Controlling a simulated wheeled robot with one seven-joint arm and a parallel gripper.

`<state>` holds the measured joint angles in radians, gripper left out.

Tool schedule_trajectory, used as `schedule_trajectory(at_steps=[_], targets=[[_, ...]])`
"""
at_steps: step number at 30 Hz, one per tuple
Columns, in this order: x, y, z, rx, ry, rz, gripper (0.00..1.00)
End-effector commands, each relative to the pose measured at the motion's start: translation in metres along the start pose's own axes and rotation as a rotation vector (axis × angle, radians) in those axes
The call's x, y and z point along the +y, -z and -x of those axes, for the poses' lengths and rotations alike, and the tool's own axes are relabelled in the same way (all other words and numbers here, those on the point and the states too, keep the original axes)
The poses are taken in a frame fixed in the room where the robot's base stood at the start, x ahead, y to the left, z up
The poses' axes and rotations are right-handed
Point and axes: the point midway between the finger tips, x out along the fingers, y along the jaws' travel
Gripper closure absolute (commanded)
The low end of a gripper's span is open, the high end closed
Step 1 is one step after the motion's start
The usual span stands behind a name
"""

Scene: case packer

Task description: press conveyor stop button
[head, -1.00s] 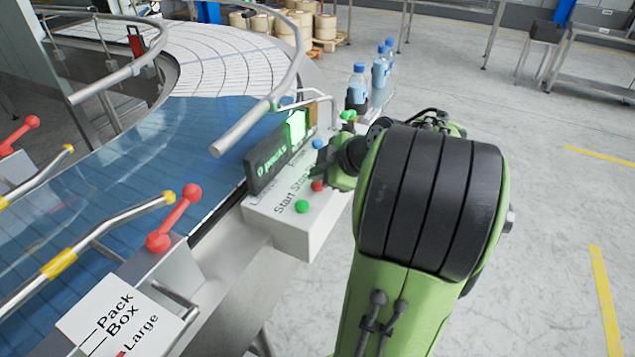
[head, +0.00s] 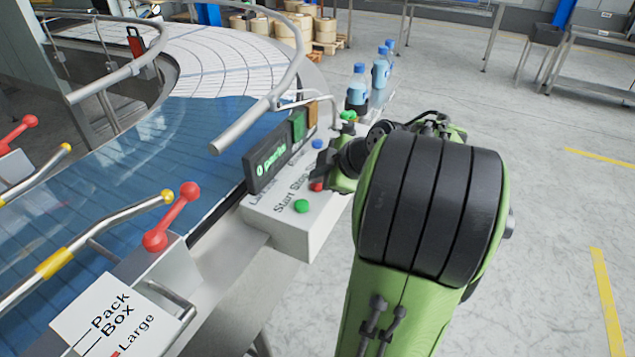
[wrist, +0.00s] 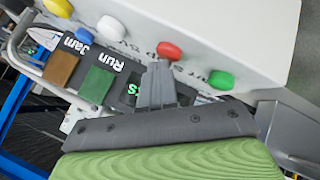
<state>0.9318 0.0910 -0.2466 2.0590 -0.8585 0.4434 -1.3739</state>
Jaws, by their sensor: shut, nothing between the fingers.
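The red stop button (head: 317,187) is on the white control box (head: 292,232) beside the conveyor, next to the printed word Stop. In the wrist view the red button (wrist: 169,50) shows just beyond the tip of the grey fingers. My gripper (head: 322,163) is over the box at this button; it also shows in the wrist view (wrist: 158,70), its fingers shut together and empty. The tip overlaps the button's lower edge there; I cannot tell whether they touch. The green start button (head: 302,206) is nearer the front.
A dark display (head: 268,160) with green text and unlit green Run and brown Jam panels stands behind the buttons. A blue button (head: 317,143) is farther along. Bottles (head: 358,88) stand past the box. The blue conveyor (head: 150,180) lies left; floor at right is clear.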

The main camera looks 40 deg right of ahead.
Motion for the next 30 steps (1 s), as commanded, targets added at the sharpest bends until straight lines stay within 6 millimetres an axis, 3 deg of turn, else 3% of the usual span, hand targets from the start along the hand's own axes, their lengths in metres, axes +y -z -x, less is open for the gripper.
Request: schedule_trajectory(at_steps=[30], targets=[[0.011,0.011,0.015,0.0,0.0,0.0,1.0]])
